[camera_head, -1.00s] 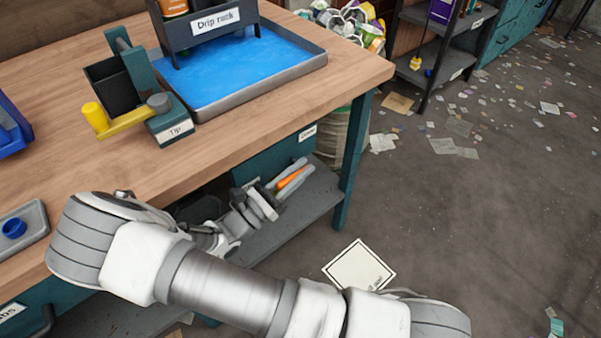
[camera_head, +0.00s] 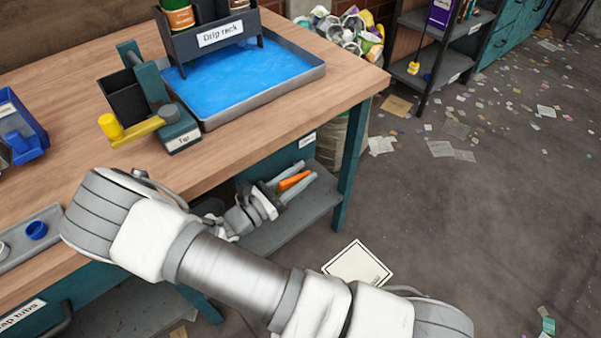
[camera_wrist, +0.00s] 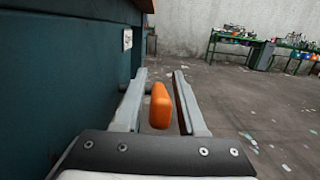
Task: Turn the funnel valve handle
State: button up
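An orange block-like piece (camera_wrist: 160,106) lies between the two fingers of my gripper (camera_wrist: 159,82) in the wrist view. Gaps show beside it, so the fingers stand apart around it. It also shows orange in the head view (camera_head: 293,181), where my gripper (camera_head: 296,185) is low beside the bench's right end, below the top. What the piece is fixed to is hidden. A yellow-ended lever (camera_head: 132,129) sits on a small teal stand (camera_head: 178,134) with a label, on the bench top. A black open box (camera_head: 125,97) stands behind it. I cannot tell which part is the funnel valve handle.
The wooden bench (camera_head: 237,151) holds a blue-floored tray (camera_head: 222,107), a drip rack (camera_head: 208,45) and a blue bin (camera_head: 22,136). A lower shelf (camera_head: 300,216) lies under my gripper. A teal panel (camera_wrist: 62,75) is close on the left. Open littered floor (camera_head: 480,220) lies right.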

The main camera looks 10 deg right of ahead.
jog(key=shift+o, duration=0.4)
jog(key=shift+r, duration=0.1)
jog(key=shift+s+a, duration=0.1)
jog(key=shift+a, duration=0.1)
jog(key=p+v, duration=0.2)
jog(key=v, duration=0.9)
jog(key=shift+s+a, duration=0.15)
jog(key=shift+s, duration=0.05)
